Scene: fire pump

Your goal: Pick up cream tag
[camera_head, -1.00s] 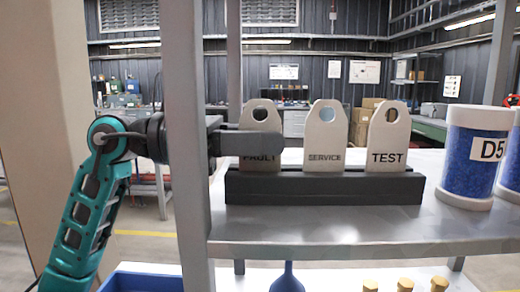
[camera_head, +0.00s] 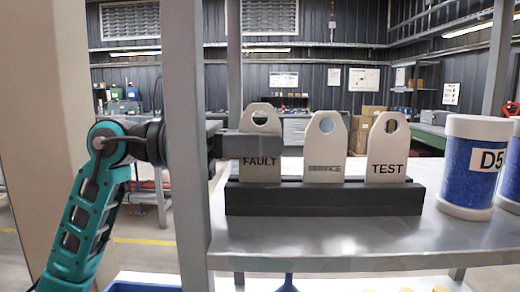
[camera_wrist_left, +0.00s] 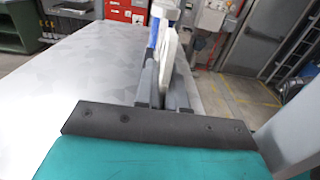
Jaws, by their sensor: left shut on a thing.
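Three cream tags with round holes stand in a row at a black slotted block (camera_head: 325,197). They are the FAULT tag (camera_head: 259,174), the SERVICE tag (camera_head: 324,152) and the TEST tag (camera_head: 388,150). My left gripper (camera_head: 262,146) is shut on the FAULT tag, crossing it just above its word. The FAULT tag's top sits higher than the other two; whether its lower edge is clear of the block I cannot tell. In the left wrist view the pale tags show edge-on (camera_wrist_left: 170,45) beyond my left gripper (camera_wrist_left: 163,85). My right gripper is not in view.
The block rests on a grey metal shelf (camera_head: 330,238). A grey upright post (camera_head: 187,130) stands close in front of my left arm. Blue-filled D5 jars (camera_head: 474,168) stand at the right. The shelf front is clear.

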